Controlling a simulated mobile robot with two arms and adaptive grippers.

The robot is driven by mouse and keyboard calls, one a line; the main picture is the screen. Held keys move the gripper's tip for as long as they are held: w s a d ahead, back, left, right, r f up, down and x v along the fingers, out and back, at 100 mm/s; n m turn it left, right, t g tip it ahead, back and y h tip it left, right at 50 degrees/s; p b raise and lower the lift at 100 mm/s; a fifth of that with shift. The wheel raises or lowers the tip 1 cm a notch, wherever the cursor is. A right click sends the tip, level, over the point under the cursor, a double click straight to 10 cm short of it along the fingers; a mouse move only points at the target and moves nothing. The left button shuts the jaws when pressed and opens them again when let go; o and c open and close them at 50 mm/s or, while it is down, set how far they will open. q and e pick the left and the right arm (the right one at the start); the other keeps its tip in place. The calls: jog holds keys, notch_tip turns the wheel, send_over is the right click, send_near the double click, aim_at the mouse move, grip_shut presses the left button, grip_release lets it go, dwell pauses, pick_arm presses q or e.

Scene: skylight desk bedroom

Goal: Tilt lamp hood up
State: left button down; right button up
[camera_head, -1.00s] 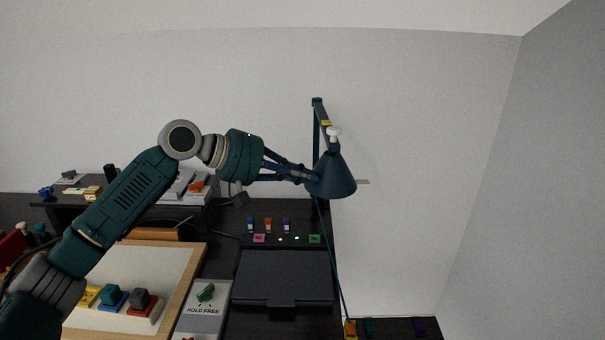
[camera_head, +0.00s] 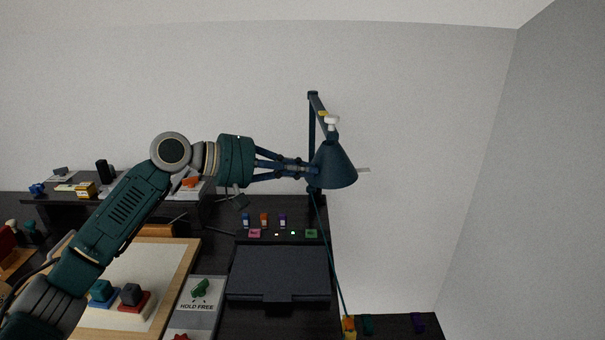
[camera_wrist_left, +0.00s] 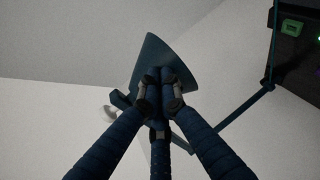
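The desk lamp's dark teal cone hood (camera_head: 334,166) hangs from the lamp arm (camera_head: 317,104) with its mouth facing down and a little to the right. A white knob (camera_head: 332,121) sits at its top. My left gripper (camera_head: 312,169) reaches in from the left, its fingertips at the left side of the hood and seemingly touching it. In the left wrist view the fingers (camera_wrist_left: 158,88) come together at their tips in front of the hood (camera_wrist_left: 155,55). No part of the hood shows between them; the exact contact is hidden. My right gripper is not in view.
Below the lamp is a dark closed case (camera_head: 278,273) on the desk, with small colored blocks behind it. A sign (camera_head: 197,305) and a wood-framed board (camera_head: 150,262) lie to the left. A cord (camera_head: 328,245) runs down from the lamp.

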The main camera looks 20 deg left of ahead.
aim_at(316, 180)
pick_arm(q)
jog(key=d+f+t+h+b, duration=0.1)
jog(key=h+b, duration=0.1)
jog(key=b, duration=0.2)
jog(key=w+d+f+n+t+h+b, duration=0.1)
jog(key=h+b, duration=0.1)
jog(key=b, duration=0.3)
jog(key=shift+d+f+t, duration=0.35)
jog(key=shift+f+t, duration=0.05)
jog(key=shift+w+d+r+n+t+h+b, duration=0.2)
jog(key=shift+d+n+t+h+b, duration=0.1)
jog(key=shift+b, duration=0.4)
jog(key=shift+d, duration=0.3)
jog(key=shift+w+d, duration=0.1)
jog(key=shift+b, duration=0.3)
